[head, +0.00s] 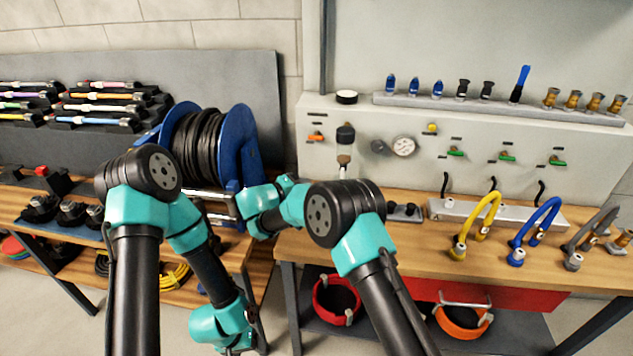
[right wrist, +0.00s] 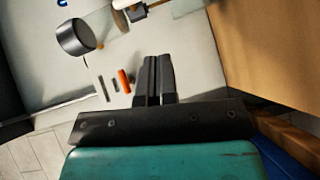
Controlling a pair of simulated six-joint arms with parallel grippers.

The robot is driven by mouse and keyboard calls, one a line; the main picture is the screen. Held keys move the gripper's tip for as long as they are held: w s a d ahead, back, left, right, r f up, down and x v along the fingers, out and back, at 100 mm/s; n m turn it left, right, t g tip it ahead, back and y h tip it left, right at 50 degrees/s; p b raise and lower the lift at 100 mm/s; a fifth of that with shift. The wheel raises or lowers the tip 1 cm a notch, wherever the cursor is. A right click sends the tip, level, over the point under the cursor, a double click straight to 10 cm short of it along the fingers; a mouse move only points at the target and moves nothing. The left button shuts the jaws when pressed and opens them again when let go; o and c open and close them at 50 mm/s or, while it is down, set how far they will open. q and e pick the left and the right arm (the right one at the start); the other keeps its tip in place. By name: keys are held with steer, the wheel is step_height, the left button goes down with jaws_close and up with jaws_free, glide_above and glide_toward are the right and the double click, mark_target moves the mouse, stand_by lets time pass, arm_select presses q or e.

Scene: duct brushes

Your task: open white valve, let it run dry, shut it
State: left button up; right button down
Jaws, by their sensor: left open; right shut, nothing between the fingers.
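The clear bowl unit (head: 344,153) with a dark top hangs on the grey panel, and a small pale piece at its underside (head: 342,172) may be the white valve; it is too small to tell its setting. In the right wrist view, part of a white and black fitting (right wrist: 137,13) shows at the top edge, cut off. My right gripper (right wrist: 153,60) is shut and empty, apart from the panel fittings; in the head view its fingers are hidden. My left gripper (head: 240,343) is low at the bottom edge, open, its fingers hard to make out.
An orange lever (head: 316,137) is on the panel; it also shows beside my right fingertips (right wrist: 125,81). A blue hose reel (head: 237,150) stands left. Coloured hoses (head: 482,225) occupy the right bench.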

steer(key=v, duration=0.4)
steer(key=shift+s+a+f, duration=0.1)
steer(key=shift+f, duration=0.15)
